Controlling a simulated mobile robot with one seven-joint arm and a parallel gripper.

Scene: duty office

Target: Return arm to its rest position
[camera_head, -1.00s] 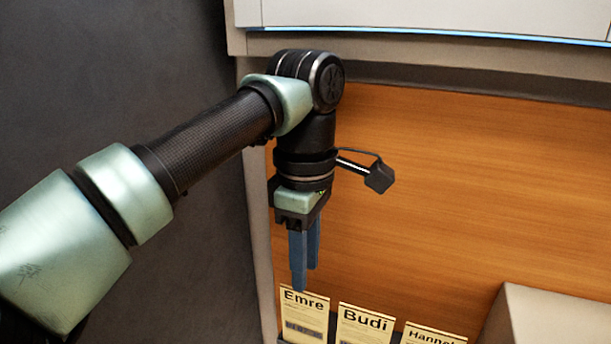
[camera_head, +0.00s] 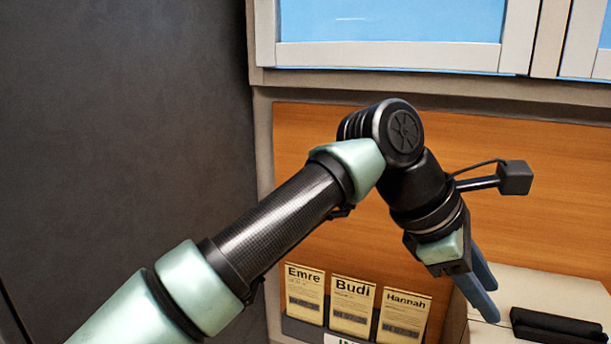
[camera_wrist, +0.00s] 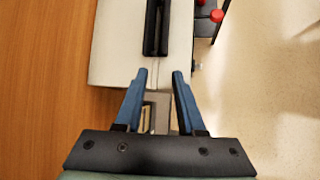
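My gripper (camera_head: 488,298) has two blue fingers and hangs tilted down and to the right, in front of the wooden back panel. In the wrist view the fingers of my gripper (camera_wrist: 158,73) stand apart with nothing between them, so it is open and empty. My arm reaches in from the lower left, bent at the elbow, in the head view.
Cards labelled Emre (camera_head: 305,292), Budi (camera_head: 352,306) and Hannah (camera_head: 403,315) stand in a holder. A white box-like unit (camera_head: 545,284) with a black slotted part (camera_head: 556,326) is at the right. Windowed cabinets (camera_head: 390,28) hang above. A dark wall (camera_head: 120,130) is at left.

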